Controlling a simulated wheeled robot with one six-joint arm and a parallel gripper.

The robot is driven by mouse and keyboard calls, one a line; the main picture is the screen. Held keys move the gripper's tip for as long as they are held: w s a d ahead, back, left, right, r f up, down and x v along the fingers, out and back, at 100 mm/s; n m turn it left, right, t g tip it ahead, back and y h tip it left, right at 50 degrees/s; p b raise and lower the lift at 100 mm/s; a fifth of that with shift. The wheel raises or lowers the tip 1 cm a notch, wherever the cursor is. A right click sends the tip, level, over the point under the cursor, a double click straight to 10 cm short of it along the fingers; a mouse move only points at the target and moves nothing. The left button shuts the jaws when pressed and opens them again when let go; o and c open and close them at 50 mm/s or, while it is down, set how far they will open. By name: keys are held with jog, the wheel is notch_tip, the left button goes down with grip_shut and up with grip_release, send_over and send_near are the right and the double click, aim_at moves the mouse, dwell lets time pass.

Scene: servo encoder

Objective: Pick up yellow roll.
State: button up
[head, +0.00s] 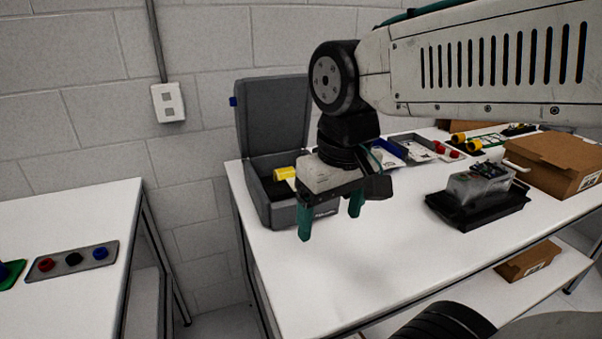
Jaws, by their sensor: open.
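A yellow roll (284,173) shows at the open grey case (281,213), just left of and behind my gripper; part of it is hidden by my gripper's body. More yellow rolls or yellow-ended parts (474,145) lie at the back right of the white table, near a green and white board. My gripper (330,222) points down in front of the grey case. Its two green fingers are apart with nothing seen between them.
A black tray with a clear box (477,196) stands at the right of the table (345,276). A cardboard box (556,163) is behind it. The front middle is clear. Another table with a button panel (72,262) stands at left.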

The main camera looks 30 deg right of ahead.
jog(key=w+d+r, duration=0.2)
jog(key=w+d, duration=0.1)
jog(key=w, duration=1)
jog(key=m, duration=0.2)
send_over(285, 169)
jog(key=f, duration=0.9)
jog(key=shift+s+a+f, duration=0.15)
jog(key=shift+s+a, duration=0.05)
jog(key=shift+s, duration=0.05)
jog(key=f, duration=0.8)
jog(key=shift+w+d, duration=0.2)
jog(key=shift+w, duration=0.1)
jog(key=shift+f, duration=0.2)
jog(key=c, duration=1.1)
